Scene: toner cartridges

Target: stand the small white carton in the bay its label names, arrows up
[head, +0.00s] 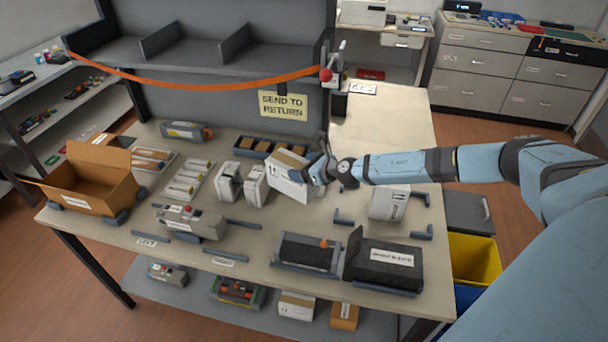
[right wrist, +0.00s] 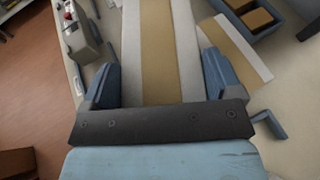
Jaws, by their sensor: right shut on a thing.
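A small white carton (head: 284,183) with dark print on its side is in my right gripper (head: 312,172), tilted, near the middle of the table. In the right wrist view, the jaws (right wrist: 160,85) are shut on both sides of a white carton with a tan tape strip (right wrist: 158,45). A second white and tan surface (right wrist: 238,45) lies just right of it. The carton's arrows and bay name are too small to read. Blue-grey bay brackets (head: 343,217) stand on the table around another white carton (head: 388,204). My left gripper is not in view.
Two white items (head: 229,182) stand left of the held carton. A dark tray of brown boxes (head: 255,146) is behind it. An orange strap (head: 200,87) hangs behind.

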